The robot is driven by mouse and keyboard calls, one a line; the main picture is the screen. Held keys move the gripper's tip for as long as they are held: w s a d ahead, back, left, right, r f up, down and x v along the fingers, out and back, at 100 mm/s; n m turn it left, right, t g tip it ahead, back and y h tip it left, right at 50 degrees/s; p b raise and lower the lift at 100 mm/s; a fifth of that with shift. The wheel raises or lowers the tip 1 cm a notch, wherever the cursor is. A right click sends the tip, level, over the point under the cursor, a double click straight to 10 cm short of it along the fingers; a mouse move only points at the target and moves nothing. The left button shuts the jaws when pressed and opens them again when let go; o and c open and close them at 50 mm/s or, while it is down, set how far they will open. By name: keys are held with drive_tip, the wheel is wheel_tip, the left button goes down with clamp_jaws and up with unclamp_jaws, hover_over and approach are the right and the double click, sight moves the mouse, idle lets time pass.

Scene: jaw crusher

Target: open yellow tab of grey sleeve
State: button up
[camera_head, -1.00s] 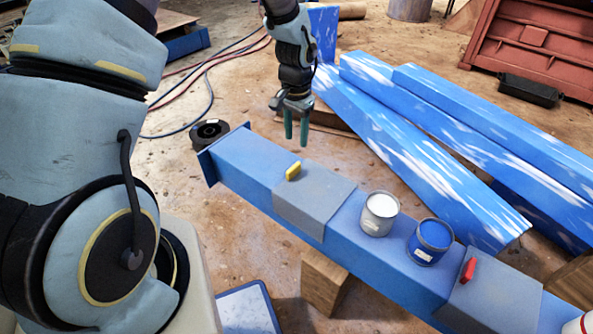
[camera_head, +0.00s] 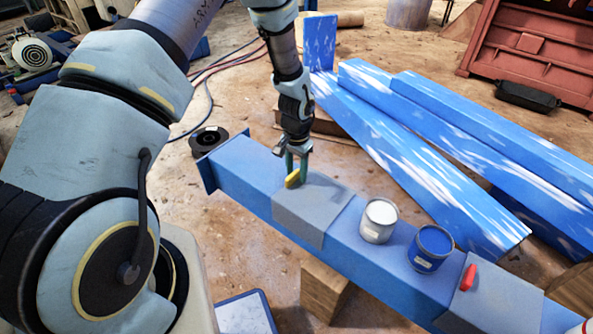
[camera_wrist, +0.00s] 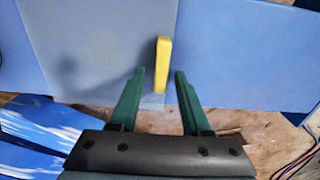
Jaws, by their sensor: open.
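The grey sleeve (camera_head: 312,215) sits around the blue beam (camera_head: 372,258), with the yellow tab (camera_head: 293,180) standing up near its left end. My gripper (camera_head: 297,168) points down at the tab. In the wrist view the yellow tab (camera_wrist: 162,64) is upright, just ahead of and between the two green fingers of my gripper (camera_wrist: 164,76), nearer the right one. The fingers are open, with a gap around the tab's near end. In the head view the fingers partly hide the tab. The grey sleeve (camera_wrist: 95,50) also fills the left of the wrist view.
A white can (camera_head: 379,220) and a blue can (camera_head: 430,248) stand on the beam right of the sleeve. Further right is a second grey sleeve (camera_head: 495,300) with a red tab (camera_head: 468,277). Painted blue beams (camera_head: 430,160) lie behind. A wooden block (camera_head: 325,290) supports the beam.

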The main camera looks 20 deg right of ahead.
clamp_jaws()
idle(1.4)
